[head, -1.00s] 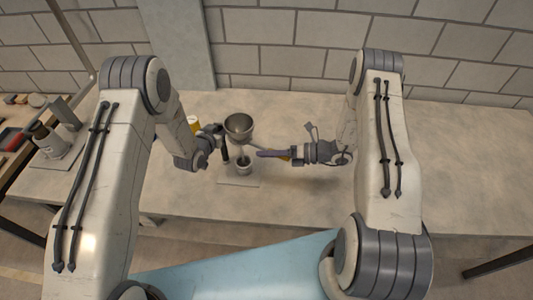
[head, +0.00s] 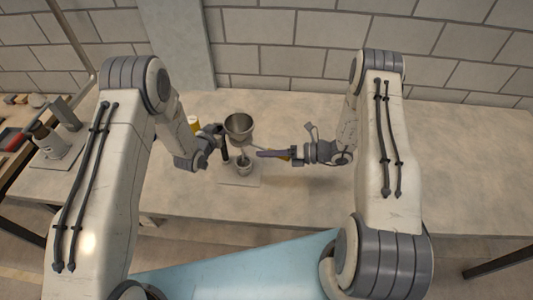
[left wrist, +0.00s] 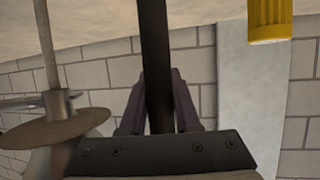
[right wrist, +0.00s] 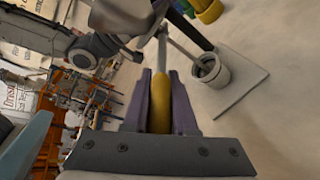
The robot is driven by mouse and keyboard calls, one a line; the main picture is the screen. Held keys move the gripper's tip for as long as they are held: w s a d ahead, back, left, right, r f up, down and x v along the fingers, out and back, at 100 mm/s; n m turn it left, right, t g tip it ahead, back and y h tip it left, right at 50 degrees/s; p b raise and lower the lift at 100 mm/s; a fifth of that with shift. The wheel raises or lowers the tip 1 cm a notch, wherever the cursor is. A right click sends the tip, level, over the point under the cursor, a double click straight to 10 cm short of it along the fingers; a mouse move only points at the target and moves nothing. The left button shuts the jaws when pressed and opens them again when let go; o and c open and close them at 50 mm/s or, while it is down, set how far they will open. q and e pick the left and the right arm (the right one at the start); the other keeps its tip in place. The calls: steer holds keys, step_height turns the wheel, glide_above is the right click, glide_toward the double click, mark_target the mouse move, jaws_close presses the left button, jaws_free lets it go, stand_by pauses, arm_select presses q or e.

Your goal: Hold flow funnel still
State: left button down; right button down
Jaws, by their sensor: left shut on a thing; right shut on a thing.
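The flow funnel (head: 239,126) has a grey metal bowl and stands upright above a small grey cup (head: 243,169). It also shows at the top of the right wrist view (right wrist: 125,16). My left gripper (left wrist: 158,100) is shut on a black bar-like handle (head: 224,149), left of the funnel. A thin spout (left wrist: 45,45) and brown disc (left wrist: 55,128) show beside that handle. My right gripper (head: 270,154) is shut on a yellow handle (right wrist: 161,103). Its metal shaft points toward the funnel; whether it touches is unclear.
The cup stands on a pale plate (right wrist: 243,94) on the table. A yellow container (head: 193,124) stands behind my left gripper. Grey equipment (head: 52,145) stands at the far left. The table right of my right arm (head: 470,150) is clear, and a block wall stands behind.

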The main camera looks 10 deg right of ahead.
steer(key=shift+s+a+m+t+h, duration=0.2)
steer(key=shift+a+m+t+h, duration=0.1)
steer(key=shift+m+t, duration=0.3)
steer(key=shift+s+a+m+t+h, duration=0.2)
steer(key=shift+a+m+t+h, duration=0.1)
steer(key=shift+m+t, duration=0.25)
steer(key=c, duration=0.7)
jaws_free()
steer(key=shift+d, duration=0.1)
steer(key=v, duration=1.2)
